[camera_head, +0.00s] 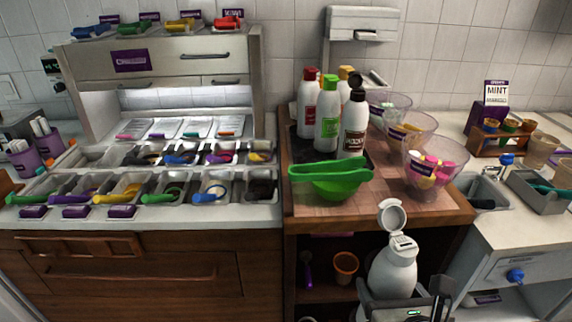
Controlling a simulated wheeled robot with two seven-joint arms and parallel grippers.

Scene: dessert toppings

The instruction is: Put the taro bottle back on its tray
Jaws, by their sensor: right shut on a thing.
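My right gripper (408,305) is at the bottom edge of the head view, right of centre, partly cut off. It is shut on a white bottle-like thing (393,268) with a round top piece. I cannot read any label on it, so I cannot tell that it is the taro bottle. It appears in front of the wooden counter, with its lower part hidden. A dark tray (297,152) lies on the counter under several bottles, among them a red one (309,108), a green-capped one (327,120) and a black-capped one (354,128). My left gripper is not in view.
A green bowl (337,189) with a green utensil across it stands before the tray. Clear bowls (436,172) stand to its right. The wooden counter top (400,207) is bare near its front edge. Topping bins fill the left counter.

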